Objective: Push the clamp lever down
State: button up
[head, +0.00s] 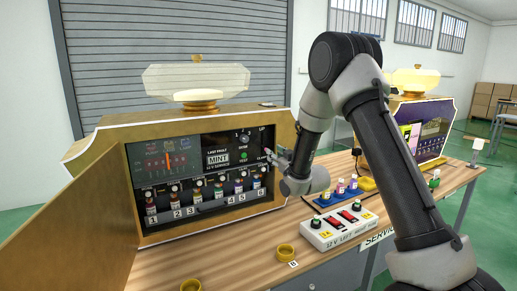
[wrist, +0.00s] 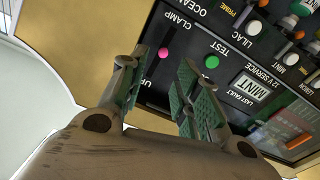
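The clamp lever shows in the wrist view as a pink knob (wrist: 164,53) on the black panel, between the printed words CLAMP and UP. My gripper (wrist: 160,82) is open, with its two green-padded fingers apart and nothing held. In that view the knob appears in the gap between the fingertips; I cannot tell whether either finger touches it. In the head view my gripper (head: 273,157) is at the right end of the machine's control panel (head: 190,150), near the UP label. The lever itself is hard to make out there.
A green TEST button (wrist: 212,62) sits close beside the knob. Numbered perfume bottles (head: 192,196) line the machine's lower shelf.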

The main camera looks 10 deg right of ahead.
aim_at(263, 146)
jog(key=x, duration=0.7)
jog(key=shift+w+a+f, duration=0.15)
jog(key=shift+a+f, duration=0.05)
jog(key=shift+c, duration=0.4)
grip_shut()
